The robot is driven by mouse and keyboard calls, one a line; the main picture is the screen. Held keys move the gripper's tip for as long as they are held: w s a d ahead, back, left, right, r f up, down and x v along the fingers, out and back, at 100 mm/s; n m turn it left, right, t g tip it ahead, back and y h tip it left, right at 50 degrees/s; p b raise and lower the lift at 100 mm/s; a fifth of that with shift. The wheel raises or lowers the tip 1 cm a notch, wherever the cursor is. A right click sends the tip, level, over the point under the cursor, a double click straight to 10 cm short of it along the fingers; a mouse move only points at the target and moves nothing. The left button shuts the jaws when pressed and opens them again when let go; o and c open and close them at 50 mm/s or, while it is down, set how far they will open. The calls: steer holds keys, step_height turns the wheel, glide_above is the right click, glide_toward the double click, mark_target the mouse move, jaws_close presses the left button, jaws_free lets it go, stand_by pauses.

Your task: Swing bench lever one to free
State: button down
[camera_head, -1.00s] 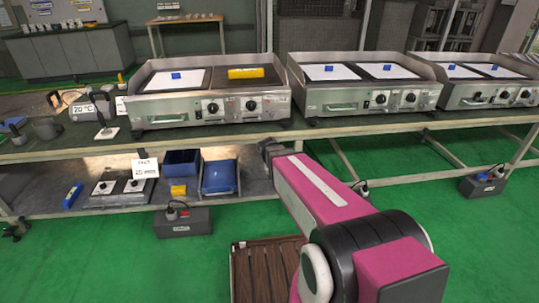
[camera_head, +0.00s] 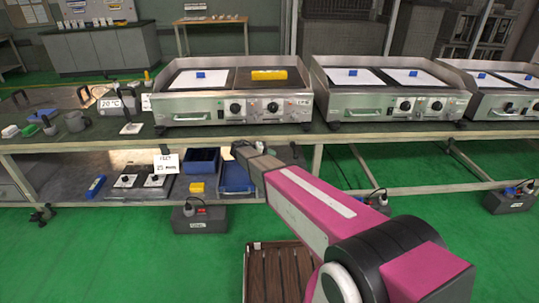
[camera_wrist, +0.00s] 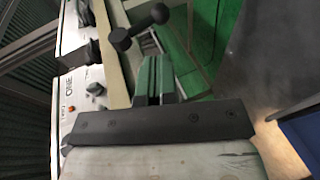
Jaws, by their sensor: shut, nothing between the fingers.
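In the wrist view a black lever-like handle (camera_wrist: 140,26) with rounded ends stands out from the pale bench edge, just beyond my fingertips. I cannot tell whether it is bench lever one, and no number shows on it. My gripper (camera_wrist: 155,62) is shut and empty, its fingers pointing toward the handle with no clear contact. In the head view my gripper (camera_head: 240,148) is at the bench's front edge, below the first griddle (camera_head: 235,97). I cannot make out the handle in the head view.
The bench edge (camera_head: 80,145) runs across the head view. Under it are a blue bin (camera_head: 237,178), a yellow block (camera_head: 197,187) and a grey box (camera_head: 200,219) on the floor. A slatted wooden platform (camera_head: 275,272) lies by my arm. Green floor is open to the left.

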mark_target(295, 153)
steer(key=x, duration=1)
steer(key=shift+d+h, duration=0.2)
steer(key=shift+h, duration=0.1)
steer(key=shift+s+d+r+h, duration=0.1)
steer(key=shift+d+h, duration=0.45)
steer(key=shift+d, duration=0.55)
steer(key=shift+d+r+h, duration=0.1)
steer(key=shift+d+h, duration=0.45)
steer(key=shift+d, duration=0.5)
steer(key=shift+d+f, duration=0.1)
steer(key=shift+d, duration=0.15)
